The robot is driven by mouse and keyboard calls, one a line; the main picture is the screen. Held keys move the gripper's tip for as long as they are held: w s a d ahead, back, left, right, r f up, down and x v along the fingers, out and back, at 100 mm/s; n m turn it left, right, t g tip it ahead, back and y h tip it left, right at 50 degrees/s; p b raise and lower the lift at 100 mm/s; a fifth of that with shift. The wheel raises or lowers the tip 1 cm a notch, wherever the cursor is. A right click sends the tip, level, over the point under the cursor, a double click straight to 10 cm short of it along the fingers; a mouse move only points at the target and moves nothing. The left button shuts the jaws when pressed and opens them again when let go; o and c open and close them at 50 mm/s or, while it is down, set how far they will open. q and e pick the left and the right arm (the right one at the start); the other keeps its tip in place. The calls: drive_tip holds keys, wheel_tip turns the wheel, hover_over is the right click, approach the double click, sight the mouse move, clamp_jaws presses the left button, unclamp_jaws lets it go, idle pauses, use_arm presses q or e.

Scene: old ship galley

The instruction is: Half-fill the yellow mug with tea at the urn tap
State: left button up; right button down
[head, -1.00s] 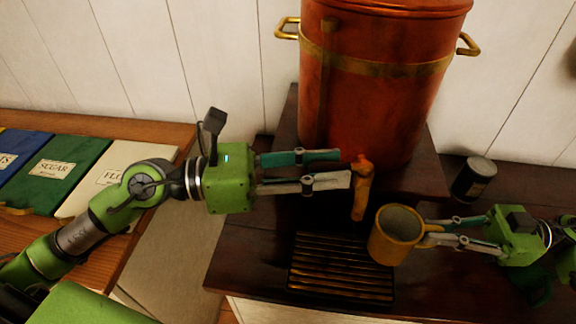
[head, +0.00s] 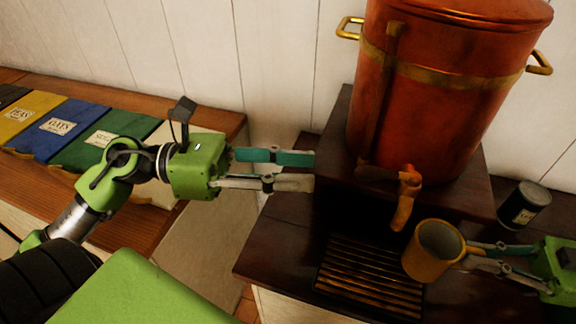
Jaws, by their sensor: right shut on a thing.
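The yellow mug (head: 421,262) is upright, to the right of and slightly nearer than the spout of the copper urn's tap (head: 404,205). Its open top shows a grey inside; I cannot make out any tea in it. No stream shows at the tap. My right gripper (head: 468,252) comes in from the right and is shut on the mug at its handle side. My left gripper (head: 312,171) is open and empty, to the left of the tap and clear of it. The urn (head: 430,110) stands on a dark wooden step.
A slatted drip tray (head: 350,278) lies below the tap, to the left of the mug. A dark can (head: 523,205) stands at the right of the urn.

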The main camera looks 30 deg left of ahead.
use_arm(q)
drive_tip(key=shift+s+a, duration=0.2)
drive_tip(key=shift+a, duration=0.15)
